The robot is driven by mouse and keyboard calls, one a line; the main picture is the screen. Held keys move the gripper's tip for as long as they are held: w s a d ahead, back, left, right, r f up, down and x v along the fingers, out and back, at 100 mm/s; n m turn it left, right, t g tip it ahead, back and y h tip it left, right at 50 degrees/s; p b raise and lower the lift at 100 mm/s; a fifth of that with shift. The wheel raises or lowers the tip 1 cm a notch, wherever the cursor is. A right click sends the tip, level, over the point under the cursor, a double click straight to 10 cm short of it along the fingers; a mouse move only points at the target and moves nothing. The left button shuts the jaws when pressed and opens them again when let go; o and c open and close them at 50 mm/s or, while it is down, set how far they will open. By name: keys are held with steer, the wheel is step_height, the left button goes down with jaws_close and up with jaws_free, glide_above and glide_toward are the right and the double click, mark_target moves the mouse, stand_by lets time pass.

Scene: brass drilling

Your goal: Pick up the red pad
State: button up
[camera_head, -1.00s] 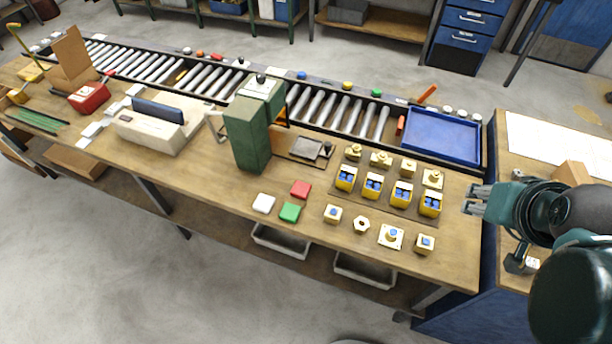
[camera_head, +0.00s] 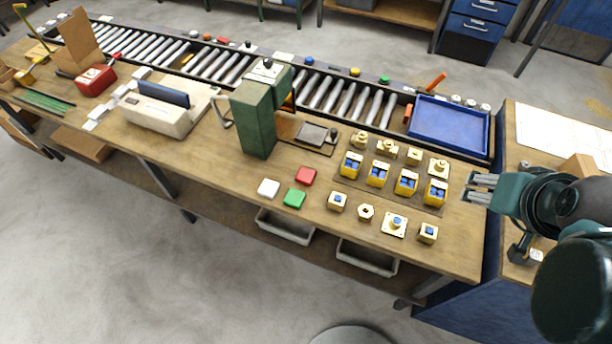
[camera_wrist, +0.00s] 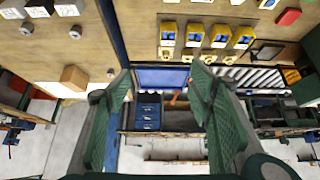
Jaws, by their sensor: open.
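The red pad (camera_head: 306,176) is a small flat square lying on the wooden bench, beside a white pad (camera_head: 268,188) and a green pad (camera_head: 293,198). A red pad also shows at the upper right of the wrist view (camera_wrist: 288,17). My gripper (camera_head: 480,188) is at the right end of the bench, well to the right of the red pad. Its fingers (camera_wrist: 160,115) stand apart with nothing between them.
A green drill press (camera_head: 253,120) rises behind the pads. A blue tray (camera_head: 450,122) and a roller conveyor (camera_head: 345,98) run along the back. Bare bench lies in front of the pads.

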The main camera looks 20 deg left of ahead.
steer(key=shift+a, duration=0.1)
stand_by(0.3)
steer(key=w+a+f+n+g+y, duration=0.1)
steer(key=w+a+f+n+g, duration=0.15)
steer(key=w+a+n, duration=0.6)
steer(key=w+a+f+n+g, duration=0.15)
steer(key=w+a+f, duration=0.25)
steer(key=a, duration=1)
steer(key=a+f+n+g, duration=0.1)
steer(key=a+f+n, duration=0.1)
steer(key=a+f, duration=0.4)
steer(key=s+a+f+n+g, duration=0.1)
steer(key=a+f+n, duration=0.2)
steer(key=a+f, duration=0.3)
steer(key=s+a+f+n+g+h, duration=0.1)
steer(key=a+f, duration=0.4)
steer(key=a, duration=0.6)
steer(key=shift+f+n, duration=0.4)
steer(key=shift+n, duration=0.5)
steer(key=shift+a+f, duration=0.2)
steer(key=shift+a, duration=0.05)
